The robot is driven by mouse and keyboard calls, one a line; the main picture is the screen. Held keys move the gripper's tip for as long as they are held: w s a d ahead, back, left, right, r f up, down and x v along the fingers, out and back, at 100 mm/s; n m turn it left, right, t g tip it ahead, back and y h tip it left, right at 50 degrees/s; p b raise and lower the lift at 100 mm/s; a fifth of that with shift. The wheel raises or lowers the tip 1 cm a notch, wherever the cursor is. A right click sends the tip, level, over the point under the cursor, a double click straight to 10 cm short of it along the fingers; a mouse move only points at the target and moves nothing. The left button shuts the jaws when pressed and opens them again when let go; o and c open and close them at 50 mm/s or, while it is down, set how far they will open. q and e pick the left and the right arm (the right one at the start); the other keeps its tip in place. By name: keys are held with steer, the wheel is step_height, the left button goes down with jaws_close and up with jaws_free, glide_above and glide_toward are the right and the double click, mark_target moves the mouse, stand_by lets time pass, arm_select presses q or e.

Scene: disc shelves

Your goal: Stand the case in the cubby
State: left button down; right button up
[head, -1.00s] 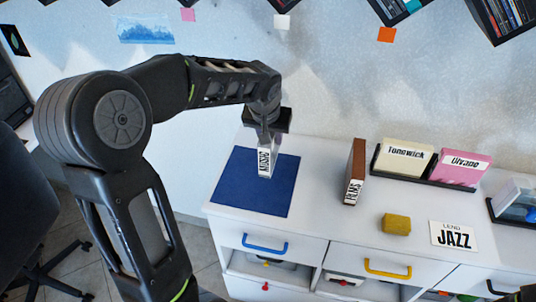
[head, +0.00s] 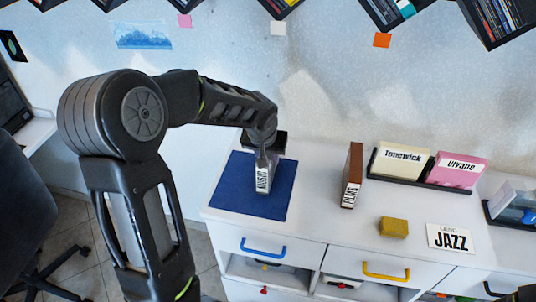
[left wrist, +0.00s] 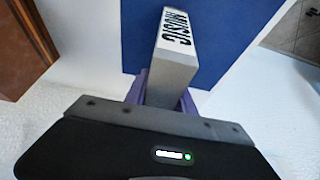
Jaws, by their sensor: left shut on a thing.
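The case (head: 263,178) is a slim pale grey box with MUSIC on its spine. It is upright over the blue mat (head: 233,196) on the white cabinet. My left gripper (head: 265,157) is shut on its upper end. In the left wrist view the case (left wrist: 174,62) runs out from between the purple-grey fingers (left wrist: 160,92), with the blue mat below. I cannot tell whether its lower end touches the mat. The cubbies are the wall shelves at the top edge, such as the one with discs (head: 497,18).
A brown FILMS case (head: 352,175) stands right of the mat. Beyond it are racks with a cream Tonewick case (head: 401,163) and a pink Ulvane case (head: 457,171). A yellow block (head: 393,227) and a JAZZ card (head: 450,238) lie in front.

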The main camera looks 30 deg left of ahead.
arm_select(q)
steer(key=shift+f+b, duration=0.25)
steer(key=shift+b, duration=0.05)
steer(key=c, duration=1)
jaws_free()
steer(key=shift+r, duration=0.15)
steer(key=shift+c, duration=0.2)
steer(key=shift+r+p, duration=0.1)
steer(key=shift+p, duration=0.2)
steer(key=shift+r, duration=0.15)
steer(key=b+v, duration=0.1)
steer(key=v, duration=1)
steer(key=shift+s+d+r, duration=0.15)
steer(key=shift+s+r, duration=0.05)
steer(key=shift+r, duration=0.15)
